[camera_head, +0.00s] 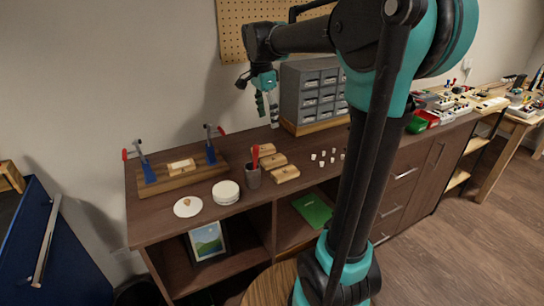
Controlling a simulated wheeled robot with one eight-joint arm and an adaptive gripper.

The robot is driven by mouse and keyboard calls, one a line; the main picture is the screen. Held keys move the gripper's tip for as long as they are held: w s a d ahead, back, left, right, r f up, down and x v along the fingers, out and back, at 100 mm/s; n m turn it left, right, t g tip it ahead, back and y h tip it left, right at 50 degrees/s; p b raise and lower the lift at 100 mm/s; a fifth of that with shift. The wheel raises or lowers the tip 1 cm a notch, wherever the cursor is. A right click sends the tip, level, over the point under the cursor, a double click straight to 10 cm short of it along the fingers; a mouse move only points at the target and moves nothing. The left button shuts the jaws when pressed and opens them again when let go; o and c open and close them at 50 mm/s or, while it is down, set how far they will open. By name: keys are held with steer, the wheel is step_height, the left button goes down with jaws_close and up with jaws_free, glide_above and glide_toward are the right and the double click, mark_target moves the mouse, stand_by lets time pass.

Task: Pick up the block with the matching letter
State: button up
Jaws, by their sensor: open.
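Several small white pieces (322,158), perhaps the lettered blocks, lie on the brown cabinet top right of centre. They are too small for any letter to be read. Three light wooden blocks (285,174) lie in a slanting row to their left, with no readable letter. My gripper (267,112) is open and empty, pointing down above the back of the cabinet top. It is left of the grey drawer unit and behind the wooden blocks, apart from them. My arm crosses the right half of the view and may hide more pieces.
The grey drawer unit (309,98) stands against the wall. A grey cup (253,177) with a red-handled tool, a round white tin (226,191) and a white disc (188,206) stand near the front. A wooden holder (168,183) with blue clamps is at left.

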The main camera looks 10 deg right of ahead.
mark_target(273, 159)
steer(key=f, duration=0.5)
steer(key=d+f, duration=0.1)
steer(key=f, duration=0.5)
steer(key=w+d+f, duration=0.1)
steer(key=f, duration=0.5)
steer(key=shift+c, duration=0.6)
steer(key=c, duration=1.1)
steer(key=shift+c, duration=0.2)
